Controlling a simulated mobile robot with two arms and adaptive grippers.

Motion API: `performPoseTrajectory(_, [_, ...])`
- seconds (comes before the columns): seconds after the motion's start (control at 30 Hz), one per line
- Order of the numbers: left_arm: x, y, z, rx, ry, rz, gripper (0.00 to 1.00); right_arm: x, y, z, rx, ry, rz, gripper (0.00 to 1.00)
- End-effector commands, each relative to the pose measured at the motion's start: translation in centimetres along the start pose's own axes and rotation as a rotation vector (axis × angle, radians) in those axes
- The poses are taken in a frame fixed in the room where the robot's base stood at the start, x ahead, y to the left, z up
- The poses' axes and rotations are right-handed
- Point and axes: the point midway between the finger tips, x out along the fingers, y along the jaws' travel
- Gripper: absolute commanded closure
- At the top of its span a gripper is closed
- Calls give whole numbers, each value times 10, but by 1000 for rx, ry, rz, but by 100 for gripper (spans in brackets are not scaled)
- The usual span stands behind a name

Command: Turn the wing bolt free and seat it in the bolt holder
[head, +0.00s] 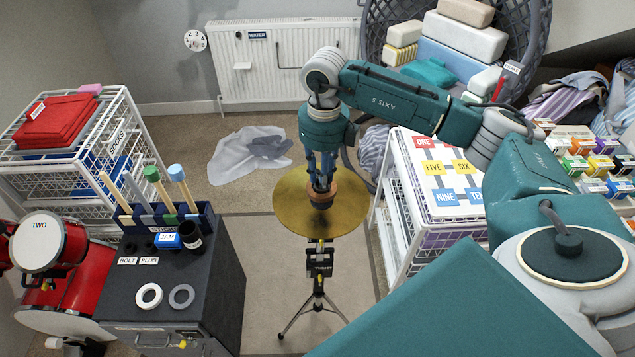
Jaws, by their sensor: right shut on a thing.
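My right gripper (322,182) points straight down over the round brass cymbal (347,210) on its stand. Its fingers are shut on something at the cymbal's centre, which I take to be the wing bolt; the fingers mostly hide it. A brown round piece and a dark piece show just around and below the fingertips. On the dark cabinet (205,318) at the left, a white ring (148,296) lies in front of the BOLT label (127,261); it looks like the bolt holder. A grey ring (181,296) lies beside it, nearer the PLUG label. My left gripper is out of view.
A dark rack (205,216) of sticks, a JAM box (167,241) and a dark cup (190,235) stand at the cabinet's back. A red drum (85,283) stands left of it. A white wire basket unit (385,225) stands right of the cymbal. The floor before the radiator holds a crumpled cloth (250,155).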

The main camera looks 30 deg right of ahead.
Motion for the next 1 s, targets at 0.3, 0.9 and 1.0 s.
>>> performPoseTrajectory(0.3, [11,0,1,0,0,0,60,-2,-5,1,-239,-11,0,100])
performPoseTrajectory(0.9, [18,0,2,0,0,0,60,-4,-7,0,-472,-11,2,100])
performPoseTrajectory(1.0, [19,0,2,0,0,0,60,-3,-7,0,-485,-11,2,100])
